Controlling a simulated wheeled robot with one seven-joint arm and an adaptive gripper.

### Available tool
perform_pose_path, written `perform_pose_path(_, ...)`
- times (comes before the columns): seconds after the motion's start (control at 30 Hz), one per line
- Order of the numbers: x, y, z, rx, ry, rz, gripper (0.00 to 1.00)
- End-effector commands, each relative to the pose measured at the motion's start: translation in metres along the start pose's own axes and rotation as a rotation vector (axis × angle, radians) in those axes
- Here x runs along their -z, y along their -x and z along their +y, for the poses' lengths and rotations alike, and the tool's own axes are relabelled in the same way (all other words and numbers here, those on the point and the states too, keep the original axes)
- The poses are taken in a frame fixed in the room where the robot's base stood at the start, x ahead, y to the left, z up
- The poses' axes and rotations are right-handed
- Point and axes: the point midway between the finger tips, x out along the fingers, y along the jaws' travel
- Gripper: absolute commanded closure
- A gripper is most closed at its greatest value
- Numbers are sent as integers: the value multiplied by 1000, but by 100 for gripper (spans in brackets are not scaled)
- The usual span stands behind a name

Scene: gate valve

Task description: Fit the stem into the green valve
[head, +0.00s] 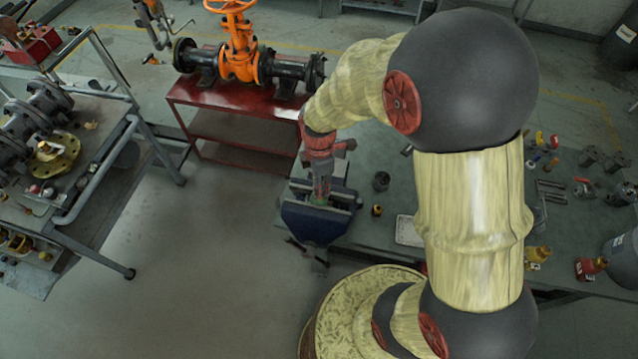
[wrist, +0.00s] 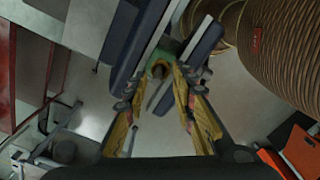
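The green valve (wrist: 163,62) shows in the wrist view as a small green ring between the jaws of the blue vise (wrist: 128,45). A small brownish round shape sits inside the ring; I cannot tell whether it is the stem or the bore. My gripper (wrist: 164,82) points down at the ring, one worn yellow finger on each side. Its fingertips are close to the ring; contact and grip are unclear. In the head view my gripper (head: 321,190) is low over the blue vise (head: 315,224), and it hides the green valve there. I cannot clearly identify the stem.
The vise stands at the front left corner of a grey-green workbench (head: 372,228), which holds small parts and tools. A red bench (head: 235,97) with an orange gate valve (head: 238,50) stands behind. A metal cart (head: 80,215) is at left, with bare floor between.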

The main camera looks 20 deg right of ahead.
Motion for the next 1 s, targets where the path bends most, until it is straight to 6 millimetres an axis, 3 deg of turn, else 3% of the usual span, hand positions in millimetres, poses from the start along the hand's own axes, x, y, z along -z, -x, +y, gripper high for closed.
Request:
perform_pose_path(0.37,0,5,0,-1,0,0,72)
perform_pose_path(0.57,0,34,1,-5,0,0,72)
perform_pose_path(0.8,0,83,1,-5,0,0,72)
perform_pose_path(1.0,0,110,1,-1,0,0,72)
